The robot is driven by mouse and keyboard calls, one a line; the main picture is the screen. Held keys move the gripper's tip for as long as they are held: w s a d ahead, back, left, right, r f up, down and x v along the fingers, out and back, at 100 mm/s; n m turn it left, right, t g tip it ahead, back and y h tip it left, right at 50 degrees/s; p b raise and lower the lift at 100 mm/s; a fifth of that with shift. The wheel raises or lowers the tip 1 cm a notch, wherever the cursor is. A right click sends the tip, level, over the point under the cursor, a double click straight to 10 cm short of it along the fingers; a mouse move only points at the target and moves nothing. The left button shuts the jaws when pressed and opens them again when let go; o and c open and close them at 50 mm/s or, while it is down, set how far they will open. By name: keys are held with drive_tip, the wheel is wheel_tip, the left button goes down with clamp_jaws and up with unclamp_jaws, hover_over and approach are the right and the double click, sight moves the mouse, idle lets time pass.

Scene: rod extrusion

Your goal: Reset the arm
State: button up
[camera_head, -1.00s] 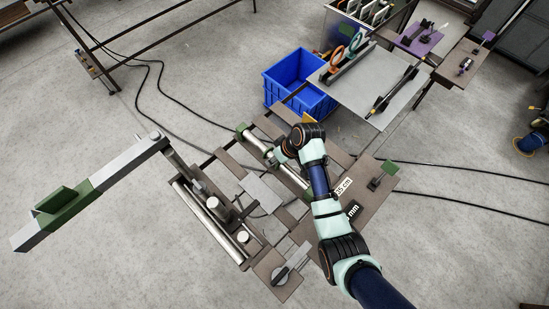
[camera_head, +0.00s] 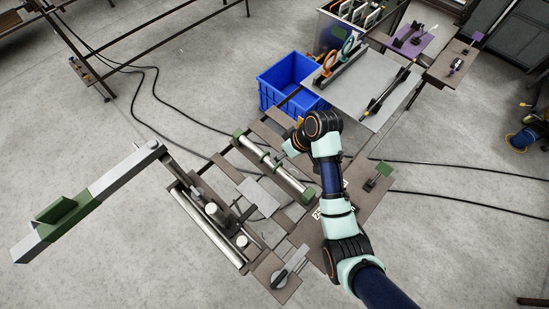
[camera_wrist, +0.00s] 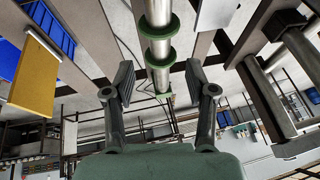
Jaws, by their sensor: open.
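My arm reaches in from the lower right in the head view, and my gripper (camera_head: 281,157) is small there, beside a metal rod with green collars (camera_head: 262,158). In the wrist view my gripper (camera_wrist: 160,88) has its two dark fingers spread apart. The rod with green collars (camera_wrist: 158,48) shows in the gap between them in the picture, with clear space on either side. I cannot tell how far beyond the fingertips it is. Nothing is held.
The brown slatted bench (camera_head: 225,165) carries a roller machine (camera_head: 212,225) with a long grey and green lever (camera_head: 85,205). A blue bin (camera_head: 283,82) and a grey table (camera_head: 372,85) stand behind. Cables lie on the floor. A yellow plate (camera_wrist: 35,75) shows in the wrist view.

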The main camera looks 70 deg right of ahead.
drive_tip(key=v, duration=0.2)
drive_tip(key=shift+s+r, duration=0.2)
drive_tip(key=shift+r, duration=0.15)
idle(0.4)
